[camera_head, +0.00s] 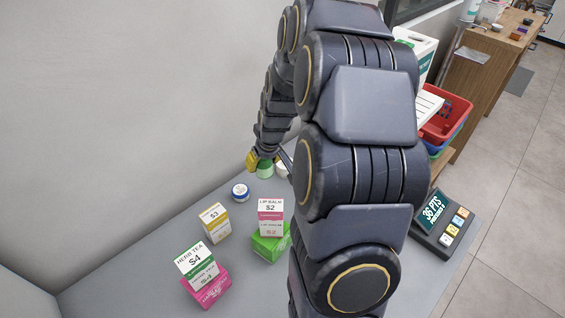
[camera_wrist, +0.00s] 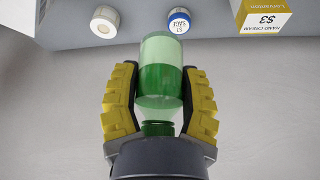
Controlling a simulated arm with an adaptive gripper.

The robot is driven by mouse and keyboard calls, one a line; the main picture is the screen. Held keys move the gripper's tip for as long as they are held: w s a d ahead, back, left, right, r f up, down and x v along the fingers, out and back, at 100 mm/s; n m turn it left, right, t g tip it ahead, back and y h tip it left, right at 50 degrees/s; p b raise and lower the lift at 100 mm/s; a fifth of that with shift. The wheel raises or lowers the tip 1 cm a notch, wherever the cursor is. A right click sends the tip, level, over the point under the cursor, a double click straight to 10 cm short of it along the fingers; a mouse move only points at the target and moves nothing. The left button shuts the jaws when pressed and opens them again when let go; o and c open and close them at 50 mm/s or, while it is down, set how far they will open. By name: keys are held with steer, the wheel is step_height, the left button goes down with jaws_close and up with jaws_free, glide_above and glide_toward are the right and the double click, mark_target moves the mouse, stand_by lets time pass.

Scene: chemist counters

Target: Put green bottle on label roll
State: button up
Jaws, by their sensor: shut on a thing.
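The green bottle (camera_wrist: 160,68) is between the two yellow-padded fingers of my gripper (camera_wrist: 160,88) in the wrist view, and the fingers are shut on it. In the head view the green bottle (camera_head: 265,169) shows beside the yellow finger of my gripper (camera_head: 254,162), near the wall. A white round item with a cream centre (camera_wrist: 104,22), seemingly the label roll, stands close to the bottle in the wrist view. In the head view this white item (camera_head: 281,169) is partly hidden by my arm.
A blue-and-white jar (camera_head: 240,192) and a yellow hand cream box (camera_head: 214,222) stand nearby on the grey counter (camera_head: 140,262). A lip balm stack (camera_head: 270,240), a herb tea stack (camera_head: 205,276) and a payment terminal (camera_head: 444,225) stand farther off. The wall (camera_head: 130,110) is close behind.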

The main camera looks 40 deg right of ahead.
steer(key=s+d+m, duration=0.2)
steer(key=s+d, duration=0.1)
steer(key=d, duration=0.2)
glide_above(285, 167)
steer(key=shift+h, duration=0.3)
steer(key=f, duration=0.8)
steer(key=shift+w+d, duration=0.2)
steer(key=shift+d, duration=0.1)
steer(key=shift+w+d+f, duration=0.3)
steer(key=shift+f, duration=0.05)
steer(key=shift+w+d+f, duration=0.1)
steer(key=shift+w+f, duration=0.05)
steer(key=shift+f, duration=1.65)
steer(key=shift+f, duration=0.1)
steer(key=o, duration=1.1)
steer(key=shift+c, duration=0.2)
